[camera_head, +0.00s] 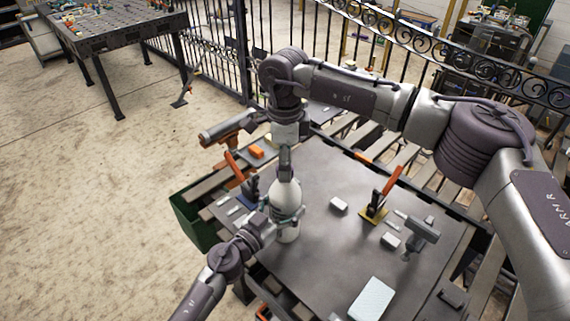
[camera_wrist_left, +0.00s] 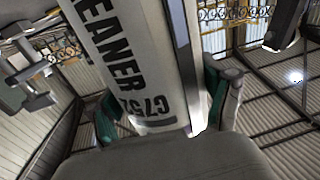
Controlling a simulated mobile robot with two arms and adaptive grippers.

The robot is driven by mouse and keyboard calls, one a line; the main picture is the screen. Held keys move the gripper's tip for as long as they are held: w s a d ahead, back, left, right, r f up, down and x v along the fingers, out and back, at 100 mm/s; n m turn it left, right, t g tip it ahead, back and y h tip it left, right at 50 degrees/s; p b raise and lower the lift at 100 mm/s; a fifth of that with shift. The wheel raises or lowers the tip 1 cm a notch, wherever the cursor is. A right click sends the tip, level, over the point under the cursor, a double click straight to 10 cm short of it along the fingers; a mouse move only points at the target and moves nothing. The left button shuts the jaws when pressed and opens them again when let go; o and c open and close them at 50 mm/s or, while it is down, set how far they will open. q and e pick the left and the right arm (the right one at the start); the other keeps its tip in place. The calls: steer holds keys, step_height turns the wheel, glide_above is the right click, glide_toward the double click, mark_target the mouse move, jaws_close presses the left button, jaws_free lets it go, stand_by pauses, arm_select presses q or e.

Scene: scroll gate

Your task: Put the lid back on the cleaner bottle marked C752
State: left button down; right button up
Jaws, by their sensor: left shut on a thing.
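The white cleaner bottle (camera_head: 286,197) stands upright near the left side of the dark work table. In the left wrist view the bottle (camera_wrist_left: 128,65) shows "CLEANER" and "C752" in dark print. My left gripper (camera_head: 285,215) is shut around the bottle's body, and its green-padded fingers (camera_wrist_left: 160,110) flank it in the wrist view. My right gripper (camera_head: 285,170) points straight down directly over the bottle's top. Its fingers are small and overlap the bottle neck, so I cannot tell whether they hold the lid. The lid is not clearly visible.
The table (camera_head: 325,255) also holds an orange-handled clamp (camera_head: 385,192), a grey tool (camera_head: 418,236), small white blocks (camera_head: 339,204) and a pale box (camera_head: 371,299). An orange-and-grey tool (camera_head: 228,128) and a green bin (camera_head: 195,222) are at the left. An iron fence (camera_head: 340,35) stands behind.

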step_height(320, 180, up, 11)
stand_by(0.3)
arm_select(q)
jaws_free()
arm_select(e)
steer(key=shift+f, duration=0.1)
arm_select(q)
steer(key=v, duration=1.2)
steer(key=shift+a, duration=0.1)
